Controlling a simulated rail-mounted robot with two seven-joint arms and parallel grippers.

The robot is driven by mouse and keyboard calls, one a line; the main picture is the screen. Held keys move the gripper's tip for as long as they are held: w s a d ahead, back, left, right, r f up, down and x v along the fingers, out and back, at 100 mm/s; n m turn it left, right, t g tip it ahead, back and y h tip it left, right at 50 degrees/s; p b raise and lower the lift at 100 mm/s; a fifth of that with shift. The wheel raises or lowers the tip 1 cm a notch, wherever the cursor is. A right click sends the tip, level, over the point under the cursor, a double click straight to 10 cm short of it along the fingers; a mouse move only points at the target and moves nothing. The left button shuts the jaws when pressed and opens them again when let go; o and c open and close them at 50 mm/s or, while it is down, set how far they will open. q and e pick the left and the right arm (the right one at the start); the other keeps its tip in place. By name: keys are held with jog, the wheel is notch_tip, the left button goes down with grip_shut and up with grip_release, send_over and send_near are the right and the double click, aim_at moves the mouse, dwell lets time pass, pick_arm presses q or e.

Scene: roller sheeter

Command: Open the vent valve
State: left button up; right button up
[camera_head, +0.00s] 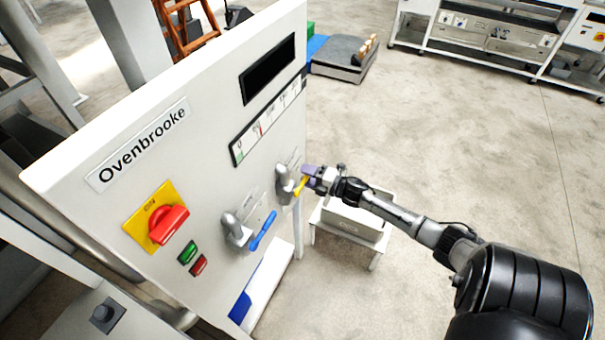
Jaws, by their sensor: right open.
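Two valves stick out from a white panel (210,130). One has a yellow lever (300,187) and the other, lower and to the left, has a blue lever (264,230). Both levers slant up to the right. The labels beside them are too small to read, so I cannot tell which is the vent valve. My right gripper (308,177) is open at the outer end of the yellow lever. I cannot tell whether its fingers touch the lever. My left gripper is out of view.
The panel also carries a red rotary switch (168,224) on a yellow plate, a green button (187,252), a red button (199,265) and a dark display (268,70). A small white table (350,222) stands under my right arm. Open floor lies to the right.

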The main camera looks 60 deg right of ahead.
jog(key=shift+w, duration=0.85)
grip_shut()
